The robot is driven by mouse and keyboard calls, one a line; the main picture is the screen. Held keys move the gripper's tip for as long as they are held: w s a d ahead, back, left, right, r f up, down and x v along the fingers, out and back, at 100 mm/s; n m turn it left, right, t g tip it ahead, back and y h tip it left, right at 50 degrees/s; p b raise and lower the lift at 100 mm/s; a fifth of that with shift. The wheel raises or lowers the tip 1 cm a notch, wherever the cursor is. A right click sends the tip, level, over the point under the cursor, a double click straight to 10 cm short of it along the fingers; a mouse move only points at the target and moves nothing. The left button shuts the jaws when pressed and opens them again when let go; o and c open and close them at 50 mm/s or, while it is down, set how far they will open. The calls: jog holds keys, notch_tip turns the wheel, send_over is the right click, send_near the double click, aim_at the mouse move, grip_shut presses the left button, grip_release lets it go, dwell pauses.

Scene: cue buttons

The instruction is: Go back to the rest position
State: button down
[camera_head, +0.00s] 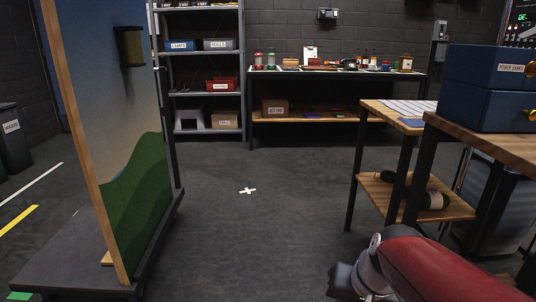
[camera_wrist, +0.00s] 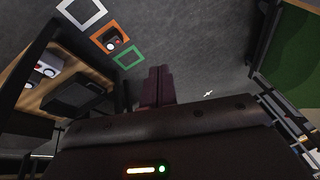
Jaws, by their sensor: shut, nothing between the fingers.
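My gripper (camera_head: 345,283) shows at the bottom right of the head view, at the end of my red arm, low in front of the wooden tables. In the wrist view its two dark fingers (camera_wrist: 159,86) are together with nothing between them. They are over grey floor, apart from any object. A small white cross (camera_head: 247,191) is marked on the floor in the middle of the head view. It also shows in the wrist view (camera_wrist: 208,94), right of the fingers.
A painted panel (camera_head: 140,170) stands on a dark base at left. Wooden tables (camera_head: 465,135) with blue drawers (camera_head: 490,88) stand at right. Shelves (camera_head: 200,90) and a bench (camera_head: 330,72) line the back. White, orange and green square outlines (camera_wrist: 128,57) show in the wrist view. Middle floor is clear.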

jog(key=s+r+n+t+h+p, duration=0.1)
jog(key=s+r+n, duration=0.1)
jog(key=s+r, duration=0.3)
jog(key=s, duration=0.3)
jog(key=shift+s+d+r+n+t+h+p, duration=0.25)
jog(key=shift+s+r+n+t+h+p, duration=0.05)
jog(key=shift+s+r+t+h, duration=0.1)
